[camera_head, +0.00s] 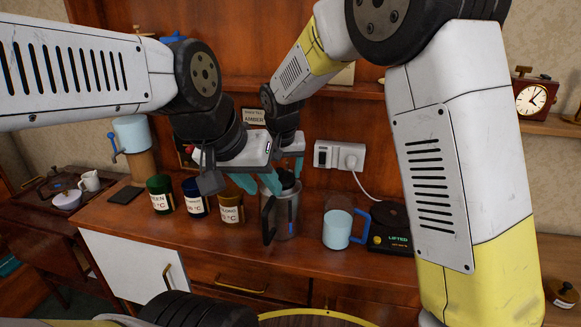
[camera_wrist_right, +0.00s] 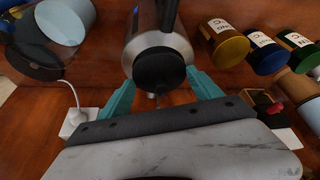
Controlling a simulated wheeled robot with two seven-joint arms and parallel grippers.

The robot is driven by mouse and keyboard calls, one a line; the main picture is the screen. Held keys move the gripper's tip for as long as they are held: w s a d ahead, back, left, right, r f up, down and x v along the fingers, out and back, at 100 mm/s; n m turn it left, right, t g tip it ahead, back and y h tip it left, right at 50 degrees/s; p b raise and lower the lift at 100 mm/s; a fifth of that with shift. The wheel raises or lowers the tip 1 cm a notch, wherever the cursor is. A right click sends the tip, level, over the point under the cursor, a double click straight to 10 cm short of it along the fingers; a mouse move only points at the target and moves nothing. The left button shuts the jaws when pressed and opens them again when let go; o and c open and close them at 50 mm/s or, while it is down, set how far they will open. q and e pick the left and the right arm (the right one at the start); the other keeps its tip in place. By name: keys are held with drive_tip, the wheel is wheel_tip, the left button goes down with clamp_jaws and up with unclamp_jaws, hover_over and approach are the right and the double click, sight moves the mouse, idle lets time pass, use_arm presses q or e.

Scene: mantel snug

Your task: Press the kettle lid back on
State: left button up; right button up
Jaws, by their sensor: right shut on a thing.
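The steel kettle (camera_head: 283,214) stands upright on the wooden counter, with its black handle on the left. Its round black lid (camera_wrist_right: 160,68) is at the kettle's top; I cannot tell whether it sits flush. My right gripper (camera_wrist_right: 161,80) is shut on the lid, with a teal finger at each side of it. The kettle's steel body (camera_wrist_right: 158,38) shows beyond the lid in the right wrist view. My left gripper (camera_head: 245,182) is just left of the kettle's top, partly hidden and overlapping the right gripper in the head view, so its opening cannot be read.
Several labelled jars, such as the amber one (camera_head: 231,210), stand left of the kettle. A wall socket (camera_head: 339,157) with a white cable is behind.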

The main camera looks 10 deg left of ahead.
drive_tip(key=shift+f, duration=0.15)
idle(0.5)
drive_tip(key=o, duration=1.5)
drive_tip(key=shift+o, duration=0.3)
drive_tip(key=shift+r, duration=3.55)
clamp_jaws()
